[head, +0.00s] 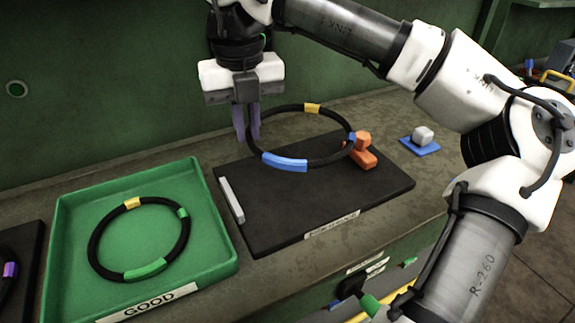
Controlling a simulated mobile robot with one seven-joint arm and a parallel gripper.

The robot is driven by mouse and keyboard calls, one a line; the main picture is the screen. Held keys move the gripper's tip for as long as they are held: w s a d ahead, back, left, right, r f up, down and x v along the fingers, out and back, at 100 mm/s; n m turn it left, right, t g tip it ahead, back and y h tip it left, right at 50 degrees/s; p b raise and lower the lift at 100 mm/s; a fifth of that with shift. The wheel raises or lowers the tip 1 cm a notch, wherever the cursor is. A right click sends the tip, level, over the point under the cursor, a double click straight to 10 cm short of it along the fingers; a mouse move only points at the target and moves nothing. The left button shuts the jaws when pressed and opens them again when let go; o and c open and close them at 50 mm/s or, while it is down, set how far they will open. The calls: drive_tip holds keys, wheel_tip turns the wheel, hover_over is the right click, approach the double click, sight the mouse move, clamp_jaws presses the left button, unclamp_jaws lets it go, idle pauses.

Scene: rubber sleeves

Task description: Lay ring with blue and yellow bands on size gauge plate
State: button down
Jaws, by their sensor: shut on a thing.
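The black ring with blue and yellow bands (285,162) is in the head view, centre. My gripper (247,124), with purple fingers pointing down, is shut on its left side. The ring's yellow band is at the far side, a wide blue band at the near side, and a small blue band at the right. The ring appears over a black plate (290,215) that looks like the size gauge plate; its front label is too small to read surely. I cannot tell whether the ring's right side touches the plate or the orange piece.
A white bar (231,200) lies along the plate's left edge, and an orange piece (362,152) is at its back right. A green tray (215,262) marked GOOD holds another ring (93,244). A blue pad (420,149) with a pale block stands further right.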

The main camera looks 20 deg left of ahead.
hover_over(254, 185)
wheel_tip(254, 185, down, 5)
drive_tip(key=shift+s+r+p, duration=0.15)
drive_tip(key=shift+p, duration=0.15)
drive_tip(key=shift+f+p, duration=0.3)
drive_tip(key=shift+f, duration=2.1)
drive_tip(key=c, duration=2)
unclamp_jaws()
drive_tip(key=shift+f, duration=0.2)
drive_tip(key=o, duration=0.5)
drive_tip(key=shift+r, duration=0.1)
wheel_tip(254, 185, up, 12)
drive_tip(key=shift+a+r+b, duration=0.1)
drive_tip(key=shift+r+b, duration=0.05)
drive_tip(key=shift+b, duration=0.4)
